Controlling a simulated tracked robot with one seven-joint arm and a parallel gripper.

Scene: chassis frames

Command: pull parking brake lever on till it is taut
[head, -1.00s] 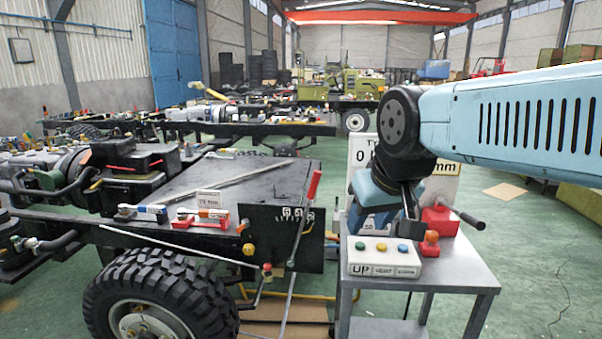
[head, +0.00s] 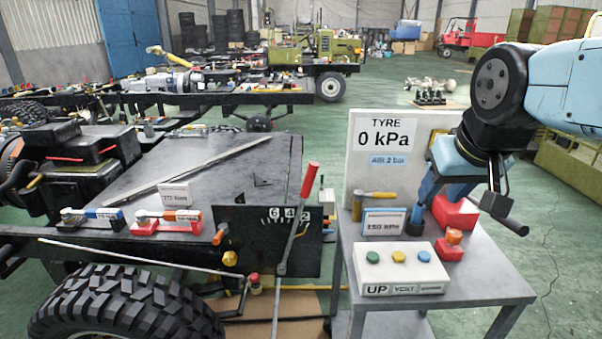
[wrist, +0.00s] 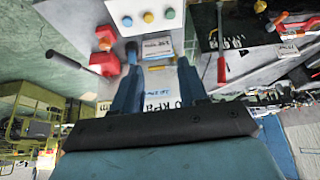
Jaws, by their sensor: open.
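The parking brake lever (head: 311,180) has a red grip on a thin metal rod. It stands tilted, top leaning right, in front of a black plate (head: 250,245) marked 6, 4 and 2 at the chassis edge. Its red grip (wrist: 221,68) also shows right of my fingers in the wrist view. My gripper (head: 430,206) has blue fingers, is open and empty, and hangs above the bench, to the right of the lever and apart from it. In the wrist view, my two fingers (wrist: 157,58) stand apart with nothing held between them.
A tyre board (head: 372,160) stands behind. The chassis wheel (head: 120,305) is at lower left.

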